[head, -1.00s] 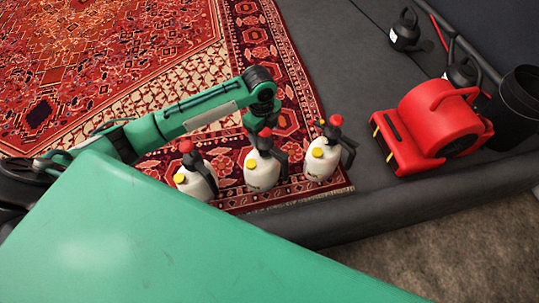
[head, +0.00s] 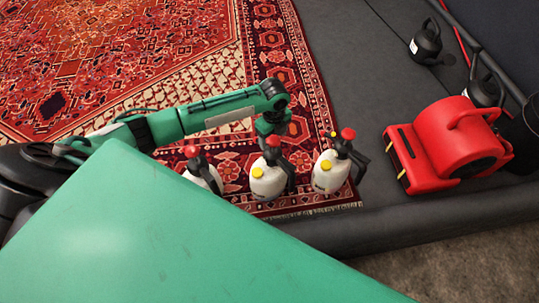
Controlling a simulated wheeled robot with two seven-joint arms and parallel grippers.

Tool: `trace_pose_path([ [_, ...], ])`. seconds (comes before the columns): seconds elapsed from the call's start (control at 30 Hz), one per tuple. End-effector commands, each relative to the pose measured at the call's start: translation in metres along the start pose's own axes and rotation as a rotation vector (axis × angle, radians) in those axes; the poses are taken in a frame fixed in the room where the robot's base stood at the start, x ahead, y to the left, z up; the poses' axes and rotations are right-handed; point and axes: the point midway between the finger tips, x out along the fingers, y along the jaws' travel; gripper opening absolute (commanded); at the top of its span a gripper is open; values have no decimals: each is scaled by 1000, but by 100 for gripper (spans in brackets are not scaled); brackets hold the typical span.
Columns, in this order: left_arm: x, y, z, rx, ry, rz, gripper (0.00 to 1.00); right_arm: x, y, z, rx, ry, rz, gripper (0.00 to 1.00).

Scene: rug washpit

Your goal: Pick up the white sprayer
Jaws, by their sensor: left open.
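My right gripper is not in view.
A red blower (head: 436,160) stands on the dark grey floor (head: 345,60) right of the rug. Black watering-can-like containers (head: 426,43) and a black bucket (head: 531,118) are farther right. A low dark curb (head: 420,218) runs along the front.

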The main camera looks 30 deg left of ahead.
Motion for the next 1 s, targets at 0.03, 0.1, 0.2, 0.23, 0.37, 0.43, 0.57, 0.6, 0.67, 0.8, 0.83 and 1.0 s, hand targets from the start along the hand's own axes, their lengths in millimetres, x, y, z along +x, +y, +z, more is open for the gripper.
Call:
trace_pose_path([
  [0.03, 6, 1, -2, 0, 2, 2, 70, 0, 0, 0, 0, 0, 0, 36],
  [0.1, 16, 3, -5, 0, 3, 4, 70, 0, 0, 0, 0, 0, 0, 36],
  [0.2, 32, 4, -7, -1, 1, 4, 70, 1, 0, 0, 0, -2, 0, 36],
  [0.23, 37, 4, -7, -2, 1, 4, 70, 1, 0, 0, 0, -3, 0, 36],
  [0.37, 46, 4, -6, 0, 0, 2, 70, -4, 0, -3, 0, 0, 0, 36],
  [0.43, 47, 4, -6, 0, 0, 1, 70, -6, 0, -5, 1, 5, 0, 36],
  [0.57, 46, 4, -6, 0, 0, 1, 66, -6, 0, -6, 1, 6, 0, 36],
  [0.6, 46, 4, -6, 0, 0, 1, 58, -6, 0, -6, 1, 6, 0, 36],
  [0.67, 46, 4, -6, 0, 0, 1, 46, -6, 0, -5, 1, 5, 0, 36],
  [0.8, 46, 4, -6, 0, 0, 1, 19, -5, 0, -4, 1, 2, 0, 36],
  [0.83, 46, 4, -6, 0, 0, 1, 13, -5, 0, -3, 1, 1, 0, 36],
  [1.0, 46, 4, -6, 0, 0, 1, 0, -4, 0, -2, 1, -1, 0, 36],
])
